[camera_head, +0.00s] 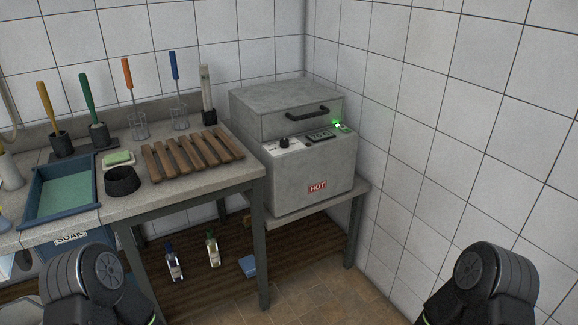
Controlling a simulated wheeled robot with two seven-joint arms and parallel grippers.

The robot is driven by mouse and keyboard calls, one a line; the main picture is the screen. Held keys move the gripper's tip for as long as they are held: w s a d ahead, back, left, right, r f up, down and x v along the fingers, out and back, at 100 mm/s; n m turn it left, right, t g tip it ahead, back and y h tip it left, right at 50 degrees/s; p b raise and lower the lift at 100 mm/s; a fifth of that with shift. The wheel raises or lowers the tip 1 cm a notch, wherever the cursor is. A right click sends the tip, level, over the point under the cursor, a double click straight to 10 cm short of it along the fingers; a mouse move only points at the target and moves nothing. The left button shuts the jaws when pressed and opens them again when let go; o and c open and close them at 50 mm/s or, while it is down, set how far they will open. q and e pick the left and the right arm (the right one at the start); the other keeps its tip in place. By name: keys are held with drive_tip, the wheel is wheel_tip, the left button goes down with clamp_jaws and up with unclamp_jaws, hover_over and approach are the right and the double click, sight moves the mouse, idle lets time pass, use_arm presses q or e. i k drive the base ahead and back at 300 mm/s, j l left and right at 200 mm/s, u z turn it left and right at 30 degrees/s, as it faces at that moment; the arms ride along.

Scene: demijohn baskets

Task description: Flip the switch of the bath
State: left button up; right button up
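The bath (312,178) is a grey speckled metal box on a low stand in the corner, right of the bench. Its lid (288,121) with a black bar handle is shut. A sloped panel on its front top edge has a black knob (284,143), a small dark display (320,136) and, at the right end, a small switch plate (344,129) beside a glowing green light (337,123). The switch's exact position is too small to tell. A red HOT label is on the front. Only dark rounded links of my two arms show at the bottom corners; neither gripper is in view.
The bench left of the bath holds a wooden slatted rack (193,155), a blue tray (61,190) of greenish liquid, a black bowl (122,181), soap and several coloured-handled brushes. Bottles (174,263) stand on the lower shelf. A tiled wall closes the right side. Floor in front is clear.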

sight(342, 128)
drive_tip(key=i+l+u, duration=0.1)
drive_tip(key=i+u, duration=0.15)
drive_tip(key=i, duration=0.2)
drive_tip(key=i+l+u, duration=0.2)
drive_tip(key=i, duration=0.3)
drive_tip(key=i+l+u, duration=0.15)
drive_tip(key=l, duration=0.2)
drive_tip(key=i+l+u, duration=0.15)
drive_tip(key=l, duration=0.25)
drive_tip(key=i+l+u, duration=0.15)
drive_tip(key=l, duration=0.25)
drive_tip(key=l+u, duration=0.15)
drive_tip(key=l, duration=0.25)
